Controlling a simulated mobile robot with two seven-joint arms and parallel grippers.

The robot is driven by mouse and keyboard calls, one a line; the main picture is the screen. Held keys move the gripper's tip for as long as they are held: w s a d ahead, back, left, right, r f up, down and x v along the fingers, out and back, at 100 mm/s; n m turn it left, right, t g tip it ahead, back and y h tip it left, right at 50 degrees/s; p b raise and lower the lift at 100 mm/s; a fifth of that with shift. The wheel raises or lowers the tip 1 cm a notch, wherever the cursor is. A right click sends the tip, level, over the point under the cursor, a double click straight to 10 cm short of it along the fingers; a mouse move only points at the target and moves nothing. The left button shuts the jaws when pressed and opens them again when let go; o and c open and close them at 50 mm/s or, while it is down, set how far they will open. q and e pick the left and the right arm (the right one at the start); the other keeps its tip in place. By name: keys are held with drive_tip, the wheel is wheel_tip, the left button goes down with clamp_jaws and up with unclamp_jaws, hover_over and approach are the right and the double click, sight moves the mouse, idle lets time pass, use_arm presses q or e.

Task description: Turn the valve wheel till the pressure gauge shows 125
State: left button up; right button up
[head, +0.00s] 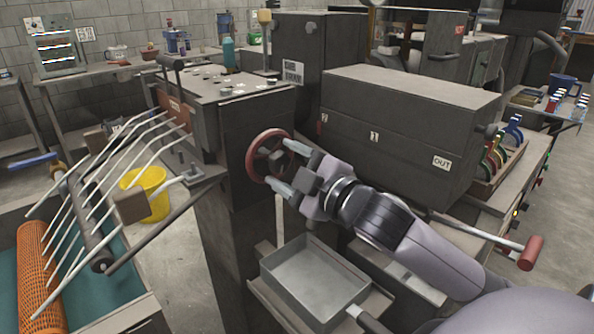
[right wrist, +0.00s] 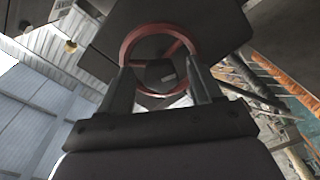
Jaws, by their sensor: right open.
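The valve wheel (head: 250,163) is a dark red ring with spokes on the side of a dark machine cabinet, near the middle of the head view. My right gripper (head: 284,164) is at the wheel's right side, its two fingers spread and pointing at it. In the right wrist view the wheel's red rim (right wrist: 133,38) lies ahead, with my right gripper's fingertips (right wrist: 160,70) at either side of its lower part. The fingers look close to the rim; I cannot tell whether they touch it. I cannot make out the pressure gauge or its reading. My left gripper is not in view.
An empty metal tray (head: 272,282) sits below the wheel. A large dark box (head: 410,125) marked OUT stands behind my right arm. A rack of pale rods (head: 110,180), an orange mesh tube (head: 40,270) and a yellow bucket (head: 153,190) are at left.

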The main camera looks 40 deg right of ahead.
sight(284, 165)
drive_tip(key=s, duration=0.4)
drive_tip(key=shift+d+f+b, duration=0.1)
drive_tip(key=shift+d+b, duration=0.05)
drive_tip(key=shift+b, duration=0.25)
drive_tip(key=s+p, duration=0.2)
drive_tip(key=p, duration=0.2)
drive_tip(key=shift+s+d+p, duration=0.1)
drive_tip(key=shift+s+p, duration=0.3)
